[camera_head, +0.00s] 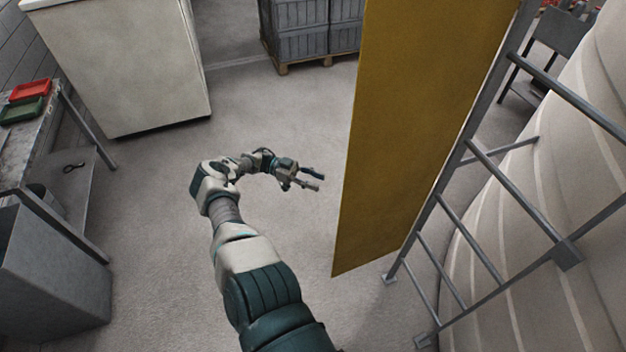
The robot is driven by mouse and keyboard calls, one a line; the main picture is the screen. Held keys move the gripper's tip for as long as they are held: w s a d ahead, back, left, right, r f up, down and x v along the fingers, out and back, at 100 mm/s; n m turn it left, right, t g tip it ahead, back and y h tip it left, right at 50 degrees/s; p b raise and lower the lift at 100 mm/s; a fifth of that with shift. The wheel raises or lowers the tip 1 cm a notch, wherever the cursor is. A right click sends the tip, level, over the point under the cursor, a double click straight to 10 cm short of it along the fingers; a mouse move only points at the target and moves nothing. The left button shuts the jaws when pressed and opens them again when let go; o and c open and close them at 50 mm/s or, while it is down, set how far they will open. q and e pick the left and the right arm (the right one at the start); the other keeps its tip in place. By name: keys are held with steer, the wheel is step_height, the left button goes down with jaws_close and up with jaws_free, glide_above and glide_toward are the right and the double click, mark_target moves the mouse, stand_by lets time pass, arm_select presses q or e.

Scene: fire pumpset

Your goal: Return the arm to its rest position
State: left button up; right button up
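My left arm (245,255) reaches up from the bottom middle of the head view and bends to the right at its wrist. My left gripper (317,180) is at its end, pointing right. Its two fingers are apart with nothing between them, so it is open and empty. It hangs over the bare floor, a little left of a yellow panel, apart from it in the picture. My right arm and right gripper do not show.
The tall yellow panel (415,120) stands right of my gripper. A metal ladder (485,160) leans by a large pale tank (560,210). A white cabinet (120,65) stands back left. A bench with red (30,89) and green trays (22,110) is far left. Grey floor (150,210) is clear between.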

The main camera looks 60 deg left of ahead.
arm_select(q)
steer(key=shift+s+a, duration=0.15)
steer(key=shift+a, duration=0.05)
steer(key=shift+d, duration=0.1)
stand_by(0.4)
